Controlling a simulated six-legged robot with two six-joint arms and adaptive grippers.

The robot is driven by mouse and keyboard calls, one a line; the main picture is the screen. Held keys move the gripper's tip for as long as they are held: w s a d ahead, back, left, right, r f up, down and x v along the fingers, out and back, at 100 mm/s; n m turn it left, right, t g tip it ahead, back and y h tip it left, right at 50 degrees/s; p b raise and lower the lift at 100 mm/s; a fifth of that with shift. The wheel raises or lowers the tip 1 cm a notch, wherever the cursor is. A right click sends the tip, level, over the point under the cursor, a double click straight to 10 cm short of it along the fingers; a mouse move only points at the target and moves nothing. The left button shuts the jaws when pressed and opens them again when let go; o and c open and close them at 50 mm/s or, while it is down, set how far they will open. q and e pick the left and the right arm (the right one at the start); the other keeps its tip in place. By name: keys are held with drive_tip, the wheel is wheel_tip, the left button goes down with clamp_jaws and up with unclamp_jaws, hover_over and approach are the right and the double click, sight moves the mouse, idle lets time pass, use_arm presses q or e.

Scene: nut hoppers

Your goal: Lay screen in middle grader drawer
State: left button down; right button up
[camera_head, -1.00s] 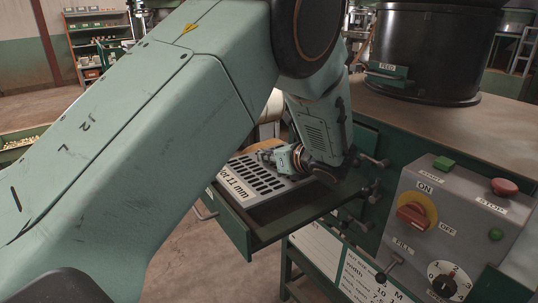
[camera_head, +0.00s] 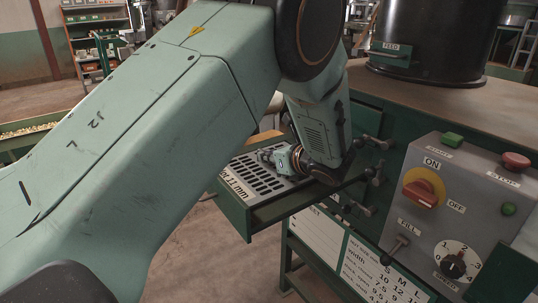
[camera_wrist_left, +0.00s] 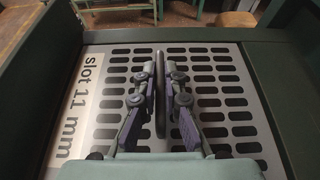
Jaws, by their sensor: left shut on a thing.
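The screen (camera_head: 262,178) is a grey slotted plate with a white label strip reading "slot 11 mm"; it also shows in the wrist view (camera_wrist_left: 218,88). It lies within the walls of the pulled-out green drawer (camera_head: 236,214), whose wall shows at the right of the wrist view (camera_wrist_left: 280,75). I cannot tell whether the screen rests fully on the drawer's supports. My left gripper (camera_head: 272,155) is over the screen, its fingers (camera_wrist_left: 161,95) closed on the upright dark grip along the screen's middle. My right gripper is not in view.
A grey control box (camera_head: 455,215) with knobs and buttons stands to the right. A black feed hopper (camera_head: 435,40) stands on the bench behind. Several dark handles (camera_head: 375,142) jut out near the drawer. My left arm hides much of the left side.

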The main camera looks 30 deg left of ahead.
use_arm(q)
drive_tip(key=shift+w, duration=0.1)
drive_tip(key=c, duration=1.9)
unclamp_jaws()
drive_tip(key=o, duration=0.5)
drive_tip(key=shift+f, duration=0.15)
wheel_tip(320, 180, up, 10)
drive_tip(key=shift+r, duration=0.1)
drive_tip(key=shift+d, duration=0.1)
